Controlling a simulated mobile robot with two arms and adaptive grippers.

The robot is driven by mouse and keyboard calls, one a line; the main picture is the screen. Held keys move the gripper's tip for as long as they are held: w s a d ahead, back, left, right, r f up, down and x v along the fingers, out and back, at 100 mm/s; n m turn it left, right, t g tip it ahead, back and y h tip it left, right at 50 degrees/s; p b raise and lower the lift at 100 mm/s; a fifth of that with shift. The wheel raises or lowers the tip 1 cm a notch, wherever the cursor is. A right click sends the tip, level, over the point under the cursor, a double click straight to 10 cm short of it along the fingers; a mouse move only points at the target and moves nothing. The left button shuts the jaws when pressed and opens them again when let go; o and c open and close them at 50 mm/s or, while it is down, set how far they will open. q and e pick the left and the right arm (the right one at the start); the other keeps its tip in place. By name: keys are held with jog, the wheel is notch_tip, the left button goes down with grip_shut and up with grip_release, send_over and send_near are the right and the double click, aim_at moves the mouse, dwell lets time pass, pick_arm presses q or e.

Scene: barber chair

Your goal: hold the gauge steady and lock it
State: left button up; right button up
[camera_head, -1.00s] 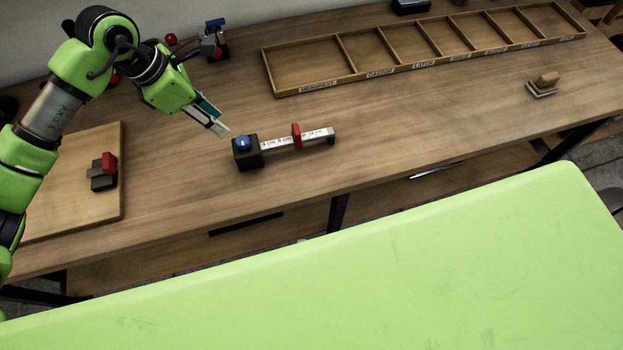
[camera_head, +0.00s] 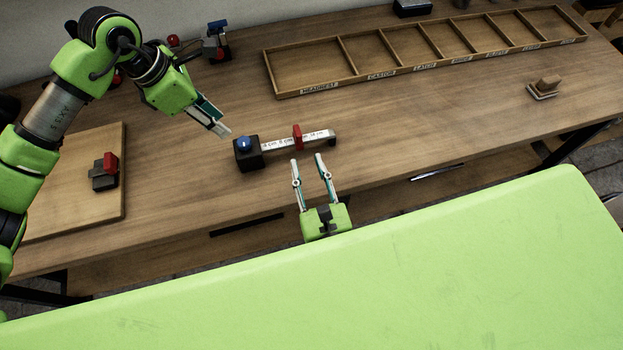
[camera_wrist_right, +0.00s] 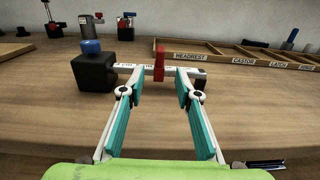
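The gauge lies on the workbench: a black block (camera_head: 249,160) with a blue knob (camera_head: 243,145) on top, and a white marked bar (camera_head: 275,143) running right from it. A red slider (camera_head: 297,137) stands on the bar. In the right wrist view, the block (camera_wrist_right: 95,74), bar (camera_wrist_right: 131,68) and red slider (camera_wrist_right: 159,62) show ahead of the fingers. My right gripper (camera_head: 307,158) is open and empty, just in front of the bar and apart from it. My left gripper (camera_head: 225,132) is just left of the block, apart from it; its fingers look close together, and their gap is unclear.
A wooden compartment tray (camera_head: 325,87) with labels lies at the back. A board (camera_head: 70,195) with a red and dark clamp-like part (camera_head: 103,172) is at left. A small wooden block piece (camera_head: 543,86) sits at right. The bench middle right is clear.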

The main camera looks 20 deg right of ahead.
aim_at(300, 141)
jog(key=w, duration=1)
jog(key=shift+w+d+f, duration=0.1)
jog(key=shift+w+d, duration=0.05)
grip_shut()
jog(key=shift+c, duration=0.2)
grip_release()
jog(key=shift+s, duration=0.2)
jog(key=s, duration=1.1)
jog(key=shift+s, duration=0.35)
